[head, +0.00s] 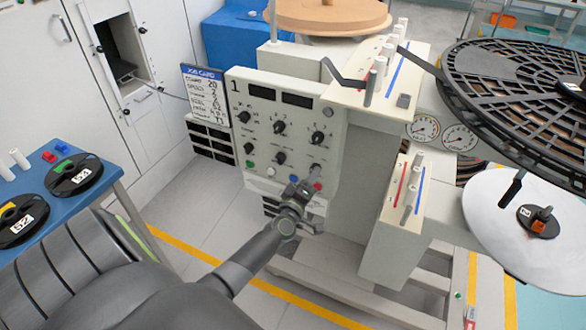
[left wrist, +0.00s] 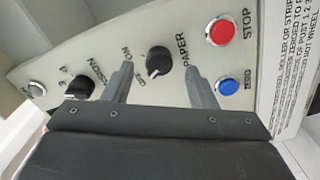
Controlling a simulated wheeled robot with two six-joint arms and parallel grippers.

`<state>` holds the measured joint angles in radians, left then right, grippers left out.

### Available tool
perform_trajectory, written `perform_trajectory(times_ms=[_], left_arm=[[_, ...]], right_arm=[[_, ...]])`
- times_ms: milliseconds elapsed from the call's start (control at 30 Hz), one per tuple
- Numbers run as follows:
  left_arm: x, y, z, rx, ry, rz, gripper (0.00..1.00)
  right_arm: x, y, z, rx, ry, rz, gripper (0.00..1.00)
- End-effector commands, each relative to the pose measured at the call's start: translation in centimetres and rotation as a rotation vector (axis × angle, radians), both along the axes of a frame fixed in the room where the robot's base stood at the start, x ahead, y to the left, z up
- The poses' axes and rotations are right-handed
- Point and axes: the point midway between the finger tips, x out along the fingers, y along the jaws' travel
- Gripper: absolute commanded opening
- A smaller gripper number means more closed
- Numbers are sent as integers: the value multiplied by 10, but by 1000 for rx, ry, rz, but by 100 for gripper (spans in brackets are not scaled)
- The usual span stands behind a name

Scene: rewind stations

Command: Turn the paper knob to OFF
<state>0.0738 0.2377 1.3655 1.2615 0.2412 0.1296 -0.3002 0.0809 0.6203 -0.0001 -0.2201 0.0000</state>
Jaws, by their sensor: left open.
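The paper knob (left wrist: 158,62) is a round black knob with a white pointer mark on the pale panel, beside the word PAPER. Its mark points to the lower left in the left wrist view; the small ON and OFF labels lie on that side. My left gripper (left wrist: 160,76) is open, with one finger on each side of the knob and a visible gap to each. In the head view my left gripper (head: 304,187) is at the lower right of the control panel (head: 262,140), partly hiding that corner. My right gripper is in neither view.
A red STOP button (left wrist: 222,32) and a blue ZERO button (left wrist: 229,88) sit close to the right finger. Another black knob (left wrist: 80,86) is to the left. A large black reel (head: 520,90) and a pale disc (head: 530,225) stand at the right of the machine.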

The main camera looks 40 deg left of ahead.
Motion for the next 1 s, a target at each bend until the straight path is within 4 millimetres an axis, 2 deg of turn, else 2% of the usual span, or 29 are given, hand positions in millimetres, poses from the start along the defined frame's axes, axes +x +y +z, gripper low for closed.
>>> perform_trajectory(times_ms=[33,400,600,800,1000], left_arm=[[-12,-3,0,-2,3,0,52],[-89,-21,-1,-2,2,2,52],[-122,-29,-2,-1,1,2,52],[-139,-33,-1,0,1,0,52],[-143,-34,0,0,1,0,52]], right_arm=[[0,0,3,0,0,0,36],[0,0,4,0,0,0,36],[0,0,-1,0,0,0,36],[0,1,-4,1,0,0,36],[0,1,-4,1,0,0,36]])
